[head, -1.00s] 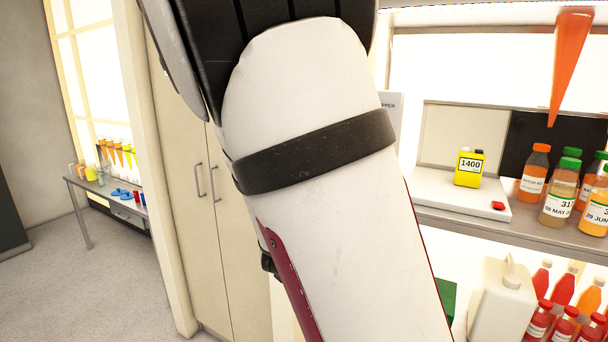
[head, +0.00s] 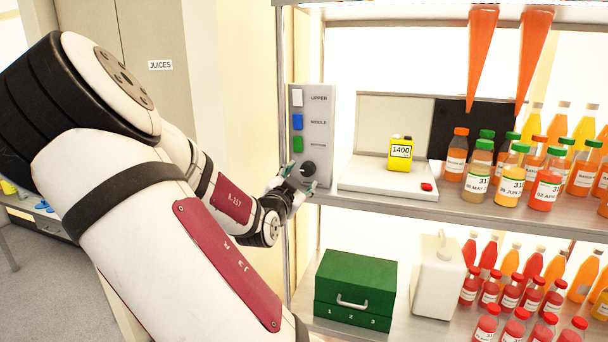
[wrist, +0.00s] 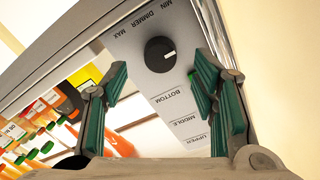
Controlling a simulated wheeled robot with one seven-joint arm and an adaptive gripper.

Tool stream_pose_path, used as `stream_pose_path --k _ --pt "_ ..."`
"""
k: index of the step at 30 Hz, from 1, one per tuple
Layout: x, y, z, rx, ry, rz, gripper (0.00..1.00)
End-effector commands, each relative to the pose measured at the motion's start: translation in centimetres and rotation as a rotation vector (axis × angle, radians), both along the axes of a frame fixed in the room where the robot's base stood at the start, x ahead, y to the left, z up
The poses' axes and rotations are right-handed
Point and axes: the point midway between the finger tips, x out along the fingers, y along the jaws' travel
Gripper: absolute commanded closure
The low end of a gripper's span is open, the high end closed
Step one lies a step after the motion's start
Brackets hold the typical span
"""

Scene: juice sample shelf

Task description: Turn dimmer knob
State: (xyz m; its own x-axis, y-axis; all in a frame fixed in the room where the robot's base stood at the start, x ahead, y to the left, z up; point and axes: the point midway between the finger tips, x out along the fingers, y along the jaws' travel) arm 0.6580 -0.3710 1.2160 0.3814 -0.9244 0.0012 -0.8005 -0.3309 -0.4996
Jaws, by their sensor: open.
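The dimmer knob (wrist: 160,54) is round and black with a white pointer line. It sits on a grey panel (wrist: 146,24) marked MIN, DIMMER and MAX in the wrist view. In the head view the knob (head: 308,168) is at the bottom of the upright panel (head: 319,137), under white, blue and green switches. My gripper (wrist: 158,82) is open, its green-padded fingers apart on either side of the knob in the wrist view, with nothing between them. In the head view my gripper (head: 298,180) is right by the knob; whether it touches the knob I cannot tell.
Right of the panel, a white board (head: 390,180) on the upper shelf holds a yellow canister (head: 401,154). Several juice bottles (head: 479,168) stand further right. A green box (head: 355,289) and a white jug (head: 437,275) are on the lower shelf. A metal post (head: 283,80) stands left of the panel.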

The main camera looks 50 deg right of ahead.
Motion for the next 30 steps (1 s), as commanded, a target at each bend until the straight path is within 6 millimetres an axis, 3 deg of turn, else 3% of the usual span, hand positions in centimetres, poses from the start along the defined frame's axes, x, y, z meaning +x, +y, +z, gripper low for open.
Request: stream_pose_path --k 3,9,20,22,27,30 --pt "0.7 -1.9 0.0 -0.002 0.001 -0.002 0.47" --pt "1.6 -3.8 0.0 0.000 0.001 0.000 0.47" --pt "1.8 -4.3 0.0 0.002 0.000 0.001 0.47" --pt "1.8 -4.3 0.0 0.002 0.000 0.001 0.56" --pt "1.8 -4.3 -0.1 0.002 0.001 0.001 0.94" --pt "1.8 -4.3 -0.1 0.002 0.001 0.000 0.95"
